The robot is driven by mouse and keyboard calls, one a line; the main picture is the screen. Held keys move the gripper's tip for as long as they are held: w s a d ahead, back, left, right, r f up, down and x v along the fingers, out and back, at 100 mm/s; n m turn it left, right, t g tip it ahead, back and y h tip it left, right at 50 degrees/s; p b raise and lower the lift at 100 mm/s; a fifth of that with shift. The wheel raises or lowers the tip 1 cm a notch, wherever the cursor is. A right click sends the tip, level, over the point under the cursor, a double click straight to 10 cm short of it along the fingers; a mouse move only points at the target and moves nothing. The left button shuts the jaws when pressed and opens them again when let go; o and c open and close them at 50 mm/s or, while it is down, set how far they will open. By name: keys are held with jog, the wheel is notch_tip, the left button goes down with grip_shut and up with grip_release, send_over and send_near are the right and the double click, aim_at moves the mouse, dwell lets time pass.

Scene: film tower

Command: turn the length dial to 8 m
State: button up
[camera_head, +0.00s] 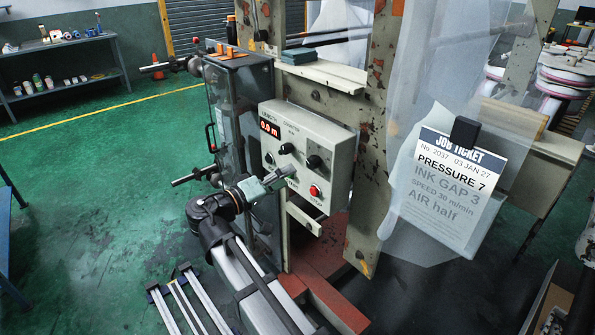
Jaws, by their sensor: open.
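A pale control box (335,150) is fixed to the machine in the middle of the view. A small red-lit display (270,129) at its upper left seems to read 0.0 m, with lettering like LENGTH above it. Black knobs sit on its face: one near the middle (286,148), a larger one to the right (314,162) and a small one at the left (269,158). I cannot tell which is the length dial. My gripper (288,173) is open and empty, in front of the lower face, below the middle knob. It hides part of the lower left face.
A red button (314,191) is at the box's lower right. A dark tank with bar handles (240,100) stands left of the box. A job ticket (460,180) hangs on clear film at right. The green floor (90,200) at left is mostly open.

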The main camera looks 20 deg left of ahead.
jog(key=shift+v, duration=1.3)
